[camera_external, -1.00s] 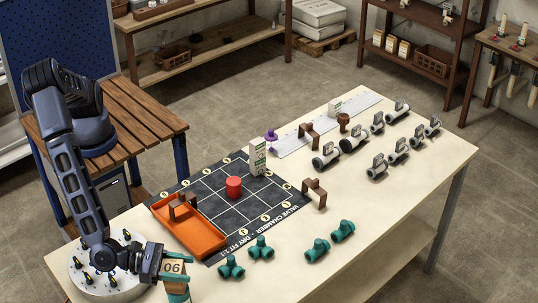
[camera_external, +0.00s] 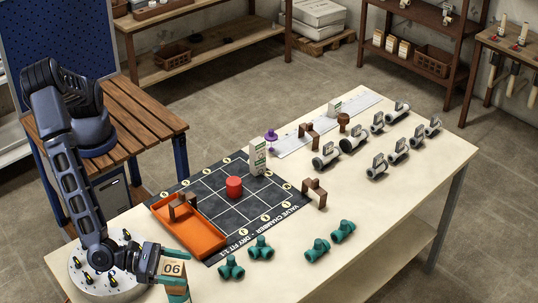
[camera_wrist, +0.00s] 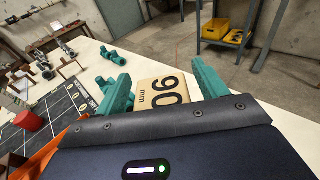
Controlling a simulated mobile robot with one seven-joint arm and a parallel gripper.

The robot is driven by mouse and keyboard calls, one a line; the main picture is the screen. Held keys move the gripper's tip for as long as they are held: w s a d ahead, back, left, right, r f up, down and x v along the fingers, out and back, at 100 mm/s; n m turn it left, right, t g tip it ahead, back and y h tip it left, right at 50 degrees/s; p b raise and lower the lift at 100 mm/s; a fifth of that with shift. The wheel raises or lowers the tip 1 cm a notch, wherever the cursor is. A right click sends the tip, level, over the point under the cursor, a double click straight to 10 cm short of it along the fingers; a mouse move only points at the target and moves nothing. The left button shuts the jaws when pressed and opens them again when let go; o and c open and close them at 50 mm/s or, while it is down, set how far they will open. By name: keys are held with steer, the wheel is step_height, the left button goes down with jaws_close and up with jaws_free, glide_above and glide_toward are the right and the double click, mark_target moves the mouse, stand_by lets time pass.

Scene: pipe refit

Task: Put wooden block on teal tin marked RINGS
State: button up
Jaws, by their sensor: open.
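A pale wooden block (camera_external: 173,268) with dark digits stands at the near left end of the workbench. It shows between my fingers in the wrist view (camera_wrist: 158,95), with "90 mm" on its face. My gripper (camera_external: 174,266) is open around the block, one teal finger on each side, with a gap at the far finger. A teal thing (camera_external: 178,295) shows directly under the block at the picture's lower edge. It is mostly hidden, and I cannot read any RINGS marking on it.
An orange tray (camera_external: 205,238) with a brown bracket lies on the dark grid mat (camera_external: 215,180). A red cylinder (camera_external: 234,187) stands on the mat. Teal pipe fittings (camera_external: 260,248) lie along the front. White-grey valves stand farther right. The bench's right front is clear.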

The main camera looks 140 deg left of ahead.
steer(key=v, duration=1.1)
steer(key=s+a+r+n+g+h, duration=0.2)
steer(key=s+a+r+n+g, duration=0.2)
steer(key=s+a+r+n, duration=0.45)
steer(key=s+a+r+n+g+h, duration=0.1)
steer(key=s+a+r+n+g, duration=0.4)
steer(key=s+a+r, duration=0.7)
steer(key=s+a+r+n+t+h, duration=0.1)
steer(key=s+n+h, duration=0.3)
steer(key=s, duration=1.2)
steer(key=s+a+r+n+t+h, duration=0.1)
steer(key=s+n+h, duration=0.3)
steer(key=s+n, duration=0.5)
steer(key=s, duration=0.8)
